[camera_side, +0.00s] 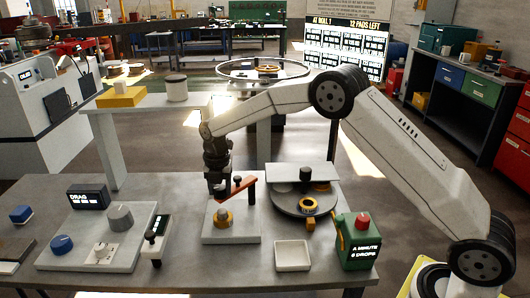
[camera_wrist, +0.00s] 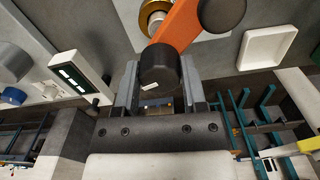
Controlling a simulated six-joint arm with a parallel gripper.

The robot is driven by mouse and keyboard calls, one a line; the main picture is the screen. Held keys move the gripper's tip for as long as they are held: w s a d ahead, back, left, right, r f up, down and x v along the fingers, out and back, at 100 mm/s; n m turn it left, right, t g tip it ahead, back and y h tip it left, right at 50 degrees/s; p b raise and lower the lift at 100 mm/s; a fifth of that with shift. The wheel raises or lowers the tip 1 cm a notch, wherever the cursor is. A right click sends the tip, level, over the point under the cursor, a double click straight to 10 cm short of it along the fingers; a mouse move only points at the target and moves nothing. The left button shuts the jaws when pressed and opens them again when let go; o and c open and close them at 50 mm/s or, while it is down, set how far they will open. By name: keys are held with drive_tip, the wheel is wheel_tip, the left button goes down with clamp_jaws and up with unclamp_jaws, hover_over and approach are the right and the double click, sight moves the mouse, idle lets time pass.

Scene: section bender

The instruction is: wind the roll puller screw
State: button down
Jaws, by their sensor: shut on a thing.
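An orange crank arm (camera_side: 243,187) sits above a light grey base plate (camera_side: 232,236) with a brass collar (camera_side: 222,219). In the wrist view the orange arm (camera_wrist: 186,27) slants from a black knob (camera_wrist: 160,68) to a second black round end (camera_wrist: 222,12). My gripper (camera_side: 219,190) points down at the crank's left end. In the wrist view my gripper (camera_wrist: 160,88) is shut on the near black knob, with a finger on either side of it. The brass collar (camera_wrist: 154,14) shows beyond the knob. The screw's thread is hidden.
Left are a small black-and-white device (camera_side: 156,240) and the DRAG panel (camera_side: 88,197) with knobs. A raised shelf (camera_side: 150,104) stands behind left.

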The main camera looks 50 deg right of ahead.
sight(219, 187)
drive_tip(key=shift+r+n, duration=0.1)
drive_tip(key=shift+n, duration=0.2)
drive_tip(key=shift+c, duration=0.7)
unclamp_jaws()
drive_tip(key=shift+r, duration=3.9)
